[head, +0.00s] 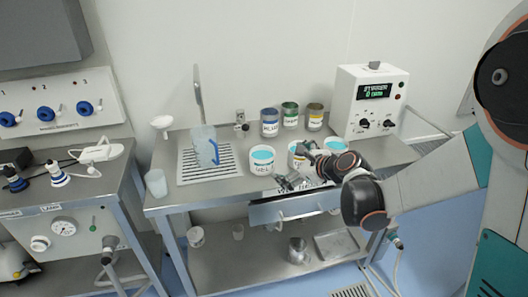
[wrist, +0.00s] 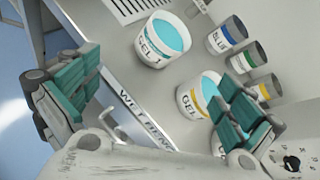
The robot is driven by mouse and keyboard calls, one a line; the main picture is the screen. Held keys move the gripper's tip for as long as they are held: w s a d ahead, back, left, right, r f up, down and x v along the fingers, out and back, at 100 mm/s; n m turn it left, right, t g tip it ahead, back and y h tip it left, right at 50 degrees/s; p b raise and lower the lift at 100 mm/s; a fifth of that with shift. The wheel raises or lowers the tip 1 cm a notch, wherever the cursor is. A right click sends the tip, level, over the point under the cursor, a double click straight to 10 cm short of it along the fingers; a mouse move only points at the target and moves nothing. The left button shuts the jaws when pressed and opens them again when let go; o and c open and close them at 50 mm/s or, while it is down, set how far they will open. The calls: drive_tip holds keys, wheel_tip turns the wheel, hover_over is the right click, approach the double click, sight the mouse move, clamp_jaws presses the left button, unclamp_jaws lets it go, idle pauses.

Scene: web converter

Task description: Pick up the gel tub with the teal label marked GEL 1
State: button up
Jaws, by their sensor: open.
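The GEL 1 tub (head: 262,163) is a white tub with teal gel in its open top, standing upright on the steel bench near the front edge. In the wrist view the GEL 1 tub (wrist: 154,57) shows its lettering, beyond and between the finger pads; the label's teal is hard to make out. My gripper (head: 296,166) is just right of it in the head view, fingers spread and empty. In the wrist view my gripper (wrist: 158,100) has one teal-padded finger at each side. The right finger partly covers a second tub with a yellow label (wrist: 189,103).
A third gel tub (head: 336,145) stands to the right, partly hidden by my arm. Several labelled cans (head: 270,122) stand behind. A clear jug (head: 204,146) stands on a slatted drain at left. A white control box (head: 368,100) is at back right. A drawer front (head: 280,211) lies below.

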sight(269, 164)
drive_tip(key=w+f+m, duration=0.1)
drive_tip(key=w+a+f+m, duration=0.1)
drive_tip(key=f+m, duration=0.1)
drive_tip(key=w+a+f+m+y, duration=0.1)
drive_tip(key=shift+w+f+m+t, duration=0.3)
drive_tip(key=shift+w+f+t, duration=0.1)
drive_tip(key=b+x, duration=0.2)
drive_tip(key=x, duration=0.5)
drive_tip(key=shift+w+a+f, duration=0.2)
drive_tip(key=shift+d+b+x, duration=0.2)
drive_tip(key=shift+b+x, duration=1.1)
drive_tip(key=shift+x, duration=1.55)
drive_tip(key=shift+w, duration=0.1)
drive_tip(key=c, duration=1.5)
